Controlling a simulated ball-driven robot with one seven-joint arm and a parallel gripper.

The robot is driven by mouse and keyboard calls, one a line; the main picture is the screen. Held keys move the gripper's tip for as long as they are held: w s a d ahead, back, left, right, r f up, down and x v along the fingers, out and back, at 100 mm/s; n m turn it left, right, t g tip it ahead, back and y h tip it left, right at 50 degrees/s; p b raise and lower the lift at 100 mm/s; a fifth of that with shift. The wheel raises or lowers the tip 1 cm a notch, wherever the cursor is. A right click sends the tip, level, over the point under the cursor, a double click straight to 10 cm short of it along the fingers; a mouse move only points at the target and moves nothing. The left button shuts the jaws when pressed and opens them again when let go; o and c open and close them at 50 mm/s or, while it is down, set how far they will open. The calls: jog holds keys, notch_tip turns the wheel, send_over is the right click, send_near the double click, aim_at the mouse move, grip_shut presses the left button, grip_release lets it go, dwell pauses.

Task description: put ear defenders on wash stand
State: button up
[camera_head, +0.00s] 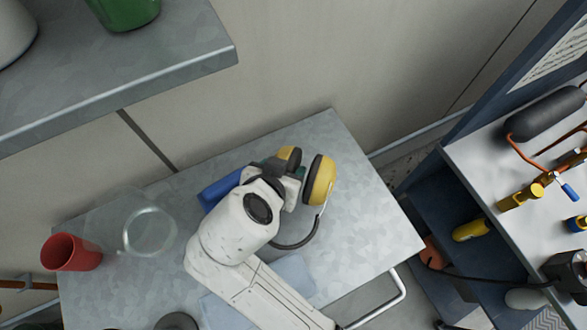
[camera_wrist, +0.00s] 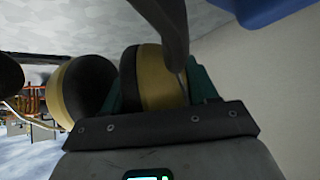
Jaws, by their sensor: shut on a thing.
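The ear defenders (camera_head: 319,180) have yellow cups, black pads and a dark headband. In the head view they are over the right part of a grey metal-topped table (camera_head: 375,225). My gripper (camera_head: 287,170) is shut on one cup; in the wrist view its teal fingers (camera_wrist: 158,85) lie on either side of that cup. The other cup of the ear defenders (camera_wrist: 85,92) hangs beside it, outside the fingers. I cannot tell whether the ear defenders touch the tabletop. I cannot tell for sure which surface is the wash stand.
On the table are a red cup (camera_head: 72,252), a clear glass dish (camera_head: 150,232) and a blue object (camera_head: 219,188) close beside my gripper. A metal rail (camera_head: 385,306) runs along its edge. A grey shelf (camera_head: 180,62) stands upper left; a cluttered bench (camera_head: 475,165) stands right.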

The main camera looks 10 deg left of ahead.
jog(key=f, duration=0.1)
jog(key=w+d+f, duration=0.1)
jog(key=w+f, duration=0.1)
jog(key=shift+d, duration=0.25)
jog(key=shift+w+d+f+p, duration=0.1)
jog(key=shift+f+p, duration=0.15)
jog(key=shift+f, duration=0.6)
jog(key=shift+w+d+f+p, duration=0.1)
jog(key=shift+f+p, duration=0.15)
jog(key=shift+f, duration=0.6)
jog(key=shift+a, duration=0.1)
jog(key=shift+f, duration=0.2)
jog(key=o, duration=1.2)
jog(key=shift+r, duration=0.1)
jog(key=shift+r, duration=0.15)
jog(key=v, duration=1.2)
jog(key=shift+b, duration=0.35)
